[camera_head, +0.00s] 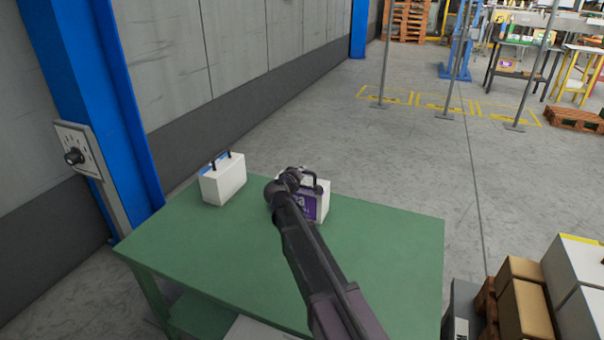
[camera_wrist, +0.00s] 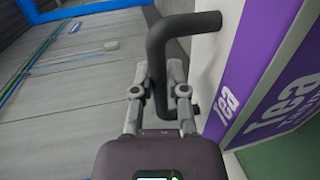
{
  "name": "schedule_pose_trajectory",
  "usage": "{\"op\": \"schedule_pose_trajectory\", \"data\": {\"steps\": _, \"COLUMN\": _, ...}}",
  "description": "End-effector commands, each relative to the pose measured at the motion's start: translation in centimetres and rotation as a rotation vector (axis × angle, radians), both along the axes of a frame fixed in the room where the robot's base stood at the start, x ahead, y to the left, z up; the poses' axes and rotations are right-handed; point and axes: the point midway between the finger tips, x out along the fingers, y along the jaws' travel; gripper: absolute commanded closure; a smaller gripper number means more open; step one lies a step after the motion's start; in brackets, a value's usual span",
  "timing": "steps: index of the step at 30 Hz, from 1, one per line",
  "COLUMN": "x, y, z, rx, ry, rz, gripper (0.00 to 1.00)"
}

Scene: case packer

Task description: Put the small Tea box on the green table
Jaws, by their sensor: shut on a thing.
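The small Tea box is white with a purple label and a dark handle. In the head view the Tea box (camera_head: 322,207) is at the far edge of the green table (camera_head: 200,255), partly hidden by my arm. In the wrist view the Tea box (camera_wrist: 240,65) fills the right side, with "Tea" lettering on purple. My gripper (camera_wrist: 160,88) is shut on its dark handle. In the head view my gripper (camera_head: 296,176) is at the top of the box. Whether the box's base touches the table is hard to tell.
A white box with a blue top and dark handle (camera_head: 223,180) stands at the table's far left corner. A blue column (camera_head: 95,90) and grey wall are at the left. Cardboard boxes (camera_head: 525,310) are at the lower right. The table's left middle and right side are clear.

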Motion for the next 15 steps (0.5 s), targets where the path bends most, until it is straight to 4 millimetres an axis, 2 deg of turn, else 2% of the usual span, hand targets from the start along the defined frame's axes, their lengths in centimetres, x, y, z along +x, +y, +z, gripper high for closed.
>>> {"op": "schedule_pose_trajectory", "data": {"steps": 4, "x": 0.00, "y": -0.01, "z": -0.32, "rx": -0.001, "ry": -0.001, "rz": 0.000, "gripper": 1.00}}
{"op": "schedule_pose_trajectory", "data": {"steps": 5, "x": 0.01, "y": -0.02, "z": -0.24, "rx": 0.000, "ry": 0.000, "rz": 0.000, "gripper": 0.73}}
{"op": "schedule_pose_trajectory", "data": {"steps": 7, "x": 0.00, "y": -0.02, "z": -0.21, "rx": 0.000, "ry": 0.000, "rz": 0.000, "gripper": 0.52}}
{"op": "schedule_pose_trajectory", "data": {"steps": 8, "x": 0.00, "y": -0.02, "z": -0.21, "rx": 0.000, "ry": 0.000, "rz": 0.000, "gripper": 0.48}}
{"op": "schedule_pose_trajectory", "data": {"steps": 15, "x": 0.00, "y": -0.02, "z": -0.21, "rx": 0.000, "ry": 0.000, "rz": 0.000, "gripper": 0.48}}
